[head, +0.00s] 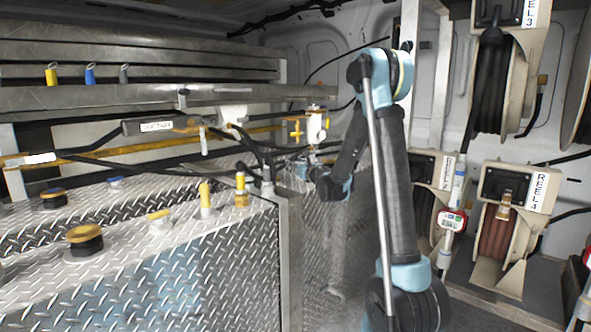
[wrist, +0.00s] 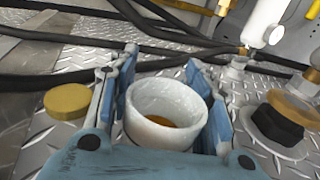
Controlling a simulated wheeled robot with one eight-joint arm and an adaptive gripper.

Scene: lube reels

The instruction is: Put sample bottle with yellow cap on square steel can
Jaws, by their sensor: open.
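A small pale bottle with a tall yellow cap (head: 206,200) stands upright on the diamond-plate top in the head view, and looks like the sample bottle. A low pale piece with a flat yellow lid (head: 159,221) is left of it. I cannot tell for sure which thing is the square steel can. My gripper (head: 303,172) is past the plate's right end in the head view, small and partly hidden. In the wrist view my gripper (wrist: 160,62) is open, its fingers on either side of a white round open-topped piece (wrist: 166,110) with orange-brown inside. Contact is unclear.
Black fittings with amber caps (head: 85,240) stand on the plate; a dark hex fitting (wrist: 277,128) and a yellow disc (wrist: 67,101) flank my fingers. Black hoses (wrist: 100,62) cross behind. A brass-based yellow fitting (head: 241,192) stands near the plate's edge. Hose reels (head: 505,215) are right.

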